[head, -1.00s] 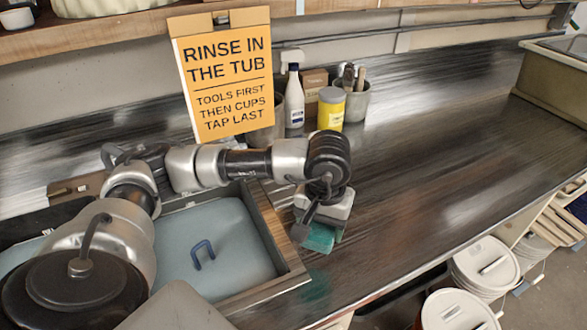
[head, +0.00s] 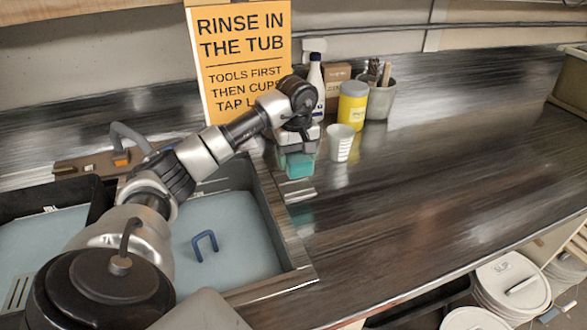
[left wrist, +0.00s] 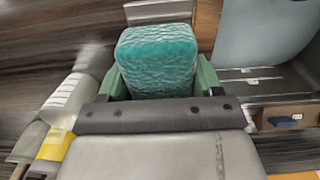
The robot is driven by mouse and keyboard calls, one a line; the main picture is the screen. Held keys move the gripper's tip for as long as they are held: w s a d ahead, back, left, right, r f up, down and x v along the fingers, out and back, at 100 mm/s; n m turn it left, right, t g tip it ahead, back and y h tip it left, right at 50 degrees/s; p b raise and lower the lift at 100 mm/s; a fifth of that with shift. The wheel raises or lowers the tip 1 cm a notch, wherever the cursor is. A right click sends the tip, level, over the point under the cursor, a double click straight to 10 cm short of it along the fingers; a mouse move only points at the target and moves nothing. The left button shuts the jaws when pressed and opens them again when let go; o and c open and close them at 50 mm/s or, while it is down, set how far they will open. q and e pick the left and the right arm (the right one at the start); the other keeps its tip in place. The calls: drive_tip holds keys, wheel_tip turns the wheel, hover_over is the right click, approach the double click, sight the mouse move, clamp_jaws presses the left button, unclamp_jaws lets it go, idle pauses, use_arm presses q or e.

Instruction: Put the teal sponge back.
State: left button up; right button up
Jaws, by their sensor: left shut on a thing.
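The teal sponge (head: 299,166) is a small block with a rough face. My right gripper is not in view.
A white cup (head: 340,143) stands close right of my left gripper. Behind are a yellow tin (head: 351,106), a white bottle (head: 316,88), a grey pot of tools (head: 379,98) and an orange sign (head: 241,60). The sink (head: 234,230) is left; the right counter is clear.

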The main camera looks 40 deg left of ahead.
use_arm(q)
drive_tip(key=shift+w+a+f, duration=0.15)
drive_tip(key=shift+a+f, duration=0.3)
drive_tip(key=shift+a, duration=0.1)
wheel_tip(320, 180, down, 3)
drive_tip(key=shift+f+p, duration=0.15)
drive_tip(key=shift+p, duration=0.35)
drive_tip(key=shift+f, duration=0.25)
drive_tip(key=shift+f, duration=0.2)
drive_tip(key=o, duration=0.8)
drive_tip(key=shift+o, duration=0.2)
